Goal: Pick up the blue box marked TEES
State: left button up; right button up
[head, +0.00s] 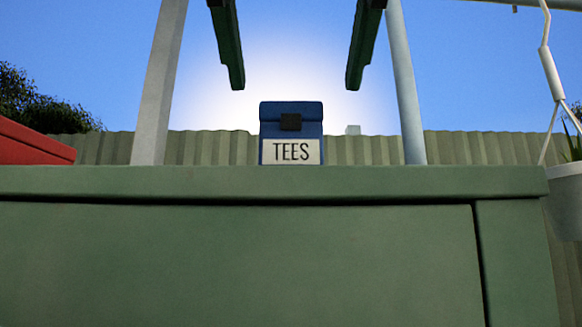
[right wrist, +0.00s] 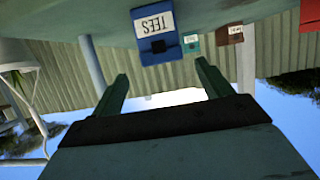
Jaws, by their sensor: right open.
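The blue box marked TEES (head: 291,112) stands upright on a green cabinet top, its white label and dark clasp facing me. It also shows upside down in the right wrist view (right wrist: 156,44). My right gripper (head: 295,84) is open and empty. Its two dark green fingers point down in the head view, apart on either side of the box's line and above its lid. In the right wrist view the fingers (right wrist: 163,74) are apart, with the box beyond their tips and not touched. My left gripper is not in view.
The green cabinet (head: 240,265) fills the lower head view. A grey post (head: 159,85) and a pale post (head: 405,85) flank the box. A red thing (head: 32,145) is left, a hanging pot (head: 566,200) right. Small teal (right wrist: 192,43) and brown (right wrist: 229,34) boxes show beside the blue box.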

aim_at(295, 104)
jog(key=x, duration=0.4)
jog(key=shift+w+a+f, duration=0.1)
jog(key=shift+w, duration=0.45)
jog(key=x, duration=0.4)
jog(key=shift+w+a+p, duration=0.1)
jog(key=shift+w+p, duration=0.1)
jog(key=shift+p, duration=0.1)
jog(key=shift+s, duration=0.15)
jog(key=shift+c, duration=0.5)
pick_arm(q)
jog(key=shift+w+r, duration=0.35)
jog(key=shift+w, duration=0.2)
pick_arm(e)
jog(key=c, duration=1.2)
